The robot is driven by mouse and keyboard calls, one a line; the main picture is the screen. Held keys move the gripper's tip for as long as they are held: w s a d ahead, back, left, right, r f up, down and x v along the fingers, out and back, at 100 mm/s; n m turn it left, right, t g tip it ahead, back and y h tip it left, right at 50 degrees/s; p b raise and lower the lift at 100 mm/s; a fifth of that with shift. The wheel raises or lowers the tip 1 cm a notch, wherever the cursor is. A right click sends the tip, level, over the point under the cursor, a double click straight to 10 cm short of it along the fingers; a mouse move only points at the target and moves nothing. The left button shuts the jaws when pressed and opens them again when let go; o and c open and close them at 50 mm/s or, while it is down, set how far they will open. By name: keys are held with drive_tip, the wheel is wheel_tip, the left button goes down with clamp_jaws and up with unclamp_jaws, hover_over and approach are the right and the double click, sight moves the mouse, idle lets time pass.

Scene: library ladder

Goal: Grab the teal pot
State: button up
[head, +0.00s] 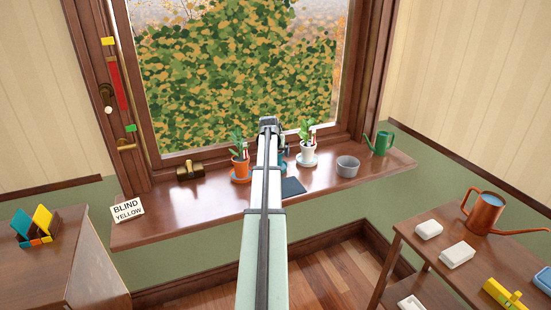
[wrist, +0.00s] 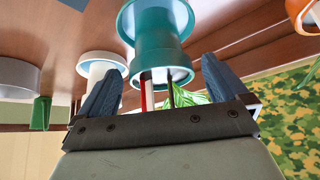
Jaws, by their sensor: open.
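The teal pot (wrist: 160,48) is in the middle of the wrist view, which looks upside down. It holds a green plant, a red stick and a dark stick. My gripper (wrist: 162,65) is open, with one finger on each side of the pot's rim; I see a gap on both sides. In the head view my arm hides most of the pot, and only a teal sliver (head: 285,151) shows.
A white pot (head: 308,153) stands close right of the teal pot, a terracotta pot (head: 240,166) to the left. A grey bowl (head: 347,166) and green watering can (head: 382,143) are farther right. A dark mat (head: 292,187) lies in front on the sill (head: 215,213). The window is behind.

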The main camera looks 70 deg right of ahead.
drive_tip(key=x, duration=0.2)
drive_tip(key=shift+d+f, duration=0.15)
drive_tip(key=shift+f, duration=0.15)
drive_tip(key=c, duration=1.3)
